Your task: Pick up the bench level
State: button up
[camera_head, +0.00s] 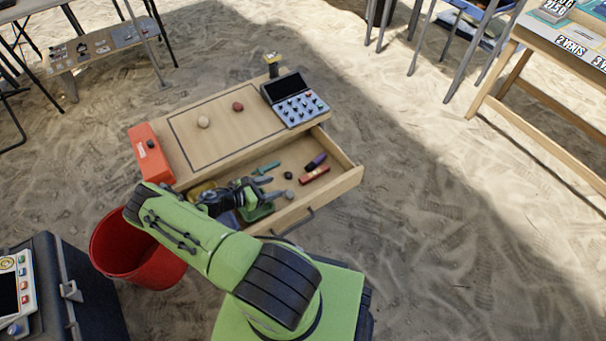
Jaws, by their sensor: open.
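A short red bar (314,174) lies in the open drawer (345,182) of the wooden table, at its right part. It looks most like the bench level, but it is too small to be sure. My gripper (262,189) is open over the left-middle part of the drawer, to the left of the red bar and apart from it. The fingers seem empty. My green arm hides the drawer's left end and part of its contents.
Near the red bar lie a purple-and-dark item (315,161), a green tool (266,168) and small dark stones (288,175). The tabletop (215,138) bears two stones, a button panel (300,105) and an orange box (150,158). A red bucket (115,250) stands at left.

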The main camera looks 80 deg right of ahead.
jog(key=b, duration=0.2)
send_near(307, 177)
jog(key=x, duration=0.3)
jog(key=shift+f, duration=0.15)
jog(key=b+x, duration=0.1)
jog(key=x, duration=0.5)
jog(key=c, duration=1.1)
